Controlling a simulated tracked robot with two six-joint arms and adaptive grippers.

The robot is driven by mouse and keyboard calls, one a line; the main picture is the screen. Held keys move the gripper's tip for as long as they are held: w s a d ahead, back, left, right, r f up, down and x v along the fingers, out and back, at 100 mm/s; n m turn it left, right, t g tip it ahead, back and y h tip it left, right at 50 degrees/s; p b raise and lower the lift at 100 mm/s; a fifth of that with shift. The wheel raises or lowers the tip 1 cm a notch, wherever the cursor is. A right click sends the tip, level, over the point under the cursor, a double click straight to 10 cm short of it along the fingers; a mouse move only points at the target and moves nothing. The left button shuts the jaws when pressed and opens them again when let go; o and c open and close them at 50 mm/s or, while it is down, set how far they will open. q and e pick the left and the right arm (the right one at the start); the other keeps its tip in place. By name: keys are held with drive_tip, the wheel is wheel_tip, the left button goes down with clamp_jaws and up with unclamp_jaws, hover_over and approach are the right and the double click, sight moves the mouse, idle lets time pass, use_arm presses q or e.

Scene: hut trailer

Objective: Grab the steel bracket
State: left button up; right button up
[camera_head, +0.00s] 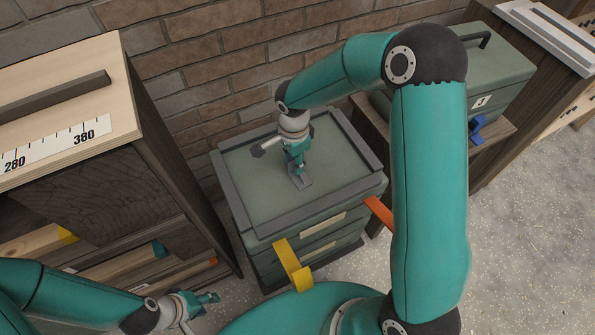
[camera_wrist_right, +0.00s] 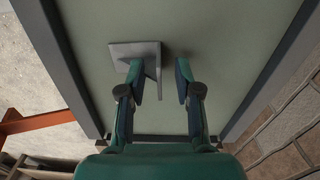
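The steel bracket (camera_wrist_right: 136,52) is a small grey piece with a flat plate and an upright flange. In the right wrist view it lies on the green top of a case, and in the head view (camera_head: 302,181) it shows just below my right gripper (camera_head: 295,163). My right gripper (camera_wrist_right: 160,80) is open. Its left finger overlaps the plate, with the flange between the two fingers and a clear gap to the right finger. My left gripper (camera_head: 203,303) is low at the left, away from the bracket; its finger opening is unclear.
The green case (camera_head: 250,195) has a raised grey rim and yellow and orange straps. A wooden shelf unit (camera_head: 120,80) stands at the left, a brick wall (camera_head: 215,75) behind. Another green case (camera_head: 500,75) stands at the right. Speckled floor at the lower right is clear.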

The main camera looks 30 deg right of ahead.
wheel_tip(320, 180, down, 2)
clamp_jaws()
drive_tip(key=shift+r, duration=0.2)
idle(0.4)
